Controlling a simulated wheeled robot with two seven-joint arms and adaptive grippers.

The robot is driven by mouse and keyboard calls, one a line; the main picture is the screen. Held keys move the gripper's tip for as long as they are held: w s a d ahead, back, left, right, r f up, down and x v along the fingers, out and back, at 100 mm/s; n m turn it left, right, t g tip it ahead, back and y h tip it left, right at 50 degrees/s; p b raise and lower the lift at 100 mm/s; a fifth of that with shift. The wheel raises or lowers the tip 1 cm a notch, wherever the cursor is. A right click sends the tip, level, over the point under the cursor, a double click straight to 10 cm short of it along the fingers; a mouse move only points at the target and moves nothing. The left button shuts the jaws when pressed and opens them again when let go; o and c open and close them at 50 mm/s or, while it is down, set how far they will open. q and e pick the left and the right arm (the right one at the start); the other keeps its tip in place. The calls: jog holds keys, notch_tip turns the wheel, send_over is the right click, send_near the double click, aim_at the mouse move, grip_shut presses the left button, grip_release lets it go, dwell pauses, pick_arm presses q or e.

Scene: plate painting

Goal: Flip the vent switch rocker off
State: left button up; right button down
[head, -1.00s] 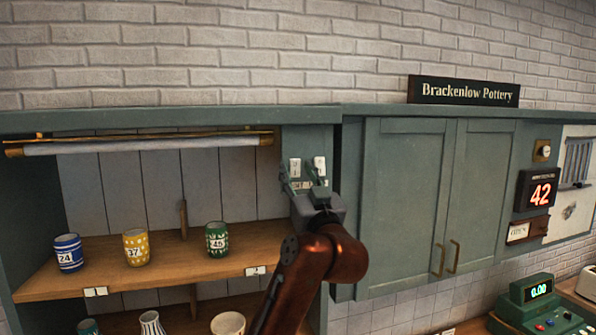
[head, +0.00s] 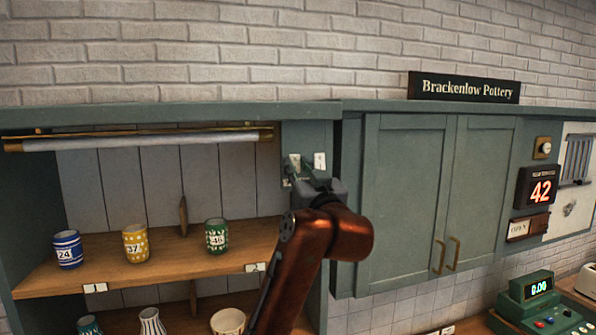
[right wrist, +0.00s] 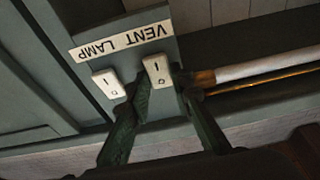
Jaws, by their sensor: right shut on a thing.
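The vent switch rocker (right wrist: 157,70) is a small white rocker with I and O marks, beside the word VENT on a label (right wrist: 122,42) that appears upside down in the right wrist view. In the head view the vent rocker (head: 294,160) is the left of two on the green cabinet post. The lamp rocker (right wrist: 108,84) is the other; it also shows in the head view (head: 320,160). My right gripper (right wrist: 161,84) has its dark green fingers on either side of the vent rocker, shut on it. I cannot tell which side is pressed. My left gripper is not in view.
A rolled white blind or tube with brass fittings (head: 150,141) hangs close left of the switches. Numbered cups, including a green one (head: 216,235), stand on the wooden shelf (head: 180,262) below. Closed green cabinet doors (head: 405,200) are at the right.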

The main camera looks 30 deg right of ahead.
jog(key=shift+r+g, duration=0.25)
jog(key=shift+g, duration=0.55)
jog(key=c, duration=1.7)
grip_release()
jog(key=shift+s, duration=0.2)
jog(key=v, duration=1.1)
jog(key=shift+s+a, duration=0.1)
jog(key=shift+s, duration=0.25)
jog(key=shift+w+f, duration=0.1)
